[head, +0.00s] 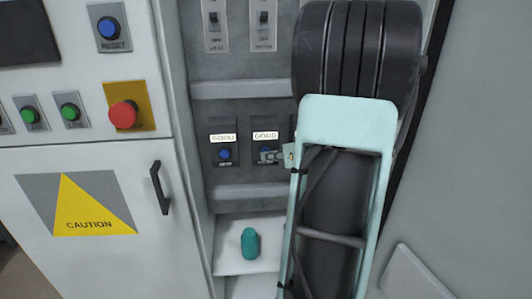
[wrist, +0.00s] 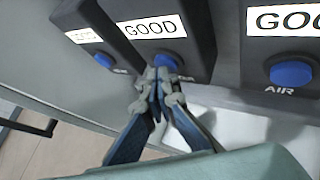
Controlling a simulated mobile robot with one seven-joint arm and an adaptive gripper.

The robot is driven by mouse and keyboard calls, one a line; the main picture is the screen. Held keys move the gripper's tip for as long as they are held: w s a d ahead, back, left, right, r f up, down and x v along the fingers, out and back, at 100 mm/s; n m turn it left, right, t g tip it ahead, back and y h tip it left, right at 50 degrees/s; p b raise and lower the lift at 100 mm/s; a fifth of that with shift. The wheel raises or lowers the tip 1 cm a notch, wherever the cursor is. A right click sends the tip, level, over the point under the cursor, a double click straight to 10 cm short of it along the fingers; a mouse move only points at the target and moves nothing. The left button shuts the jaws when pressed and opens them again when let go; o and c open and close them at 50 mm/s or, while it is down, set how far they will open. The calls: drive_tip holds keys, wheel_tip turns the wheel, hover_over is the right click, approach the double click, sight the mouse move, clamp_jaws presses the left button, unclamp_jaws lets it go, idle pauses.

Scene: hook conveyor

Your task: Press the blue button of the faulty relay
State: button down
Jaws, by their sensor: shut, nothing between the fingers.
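Dark relays with blue buttons and white labels stand in a row in the cabinet. The left relay (head: 224,155) has a label seeming to read GOOD; in the wrist view its label (wrist: 84,36) is blurred. The middle relay's label (head: 265,135) reads GOOD. The right relay's label (wrist: 285,18) is cut off and shows "GOO"; my arm mostly hides that relay in the head view. No label clearly reads as a fault. My gripper (wrist: 162,78) is shut and empty, its tips just below the middle relay's blue button (wrist: 166,62); contact cannot be told.
A teal object (head: 250,243) stands on the white shelf below the relays. Two switches (head: 213,20) are above. At left are a red stop button (head: 123,114), green buttons (head: 70,112), a blue reset button (head: 108,27) and a door handle (head: 159,188).

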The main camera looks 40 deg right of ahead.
idle(0.6)
drive_tip(key=shift+s+a, duration=0.45)
drive_tip(key=shift+s, duration=0.15)
drive_tip(key=s+a, duration=0.1)
drive_tip(key=s, duration=0.2)
drive_tip(key=s+a, duration=0.1)
drive_tip(key=shift+s+a+b, duration=0.15)
drive_tip(key=shift+a+b, duration=0.15)
drive_tip(key=shift+a, duration=0.1)
idle(0.7)
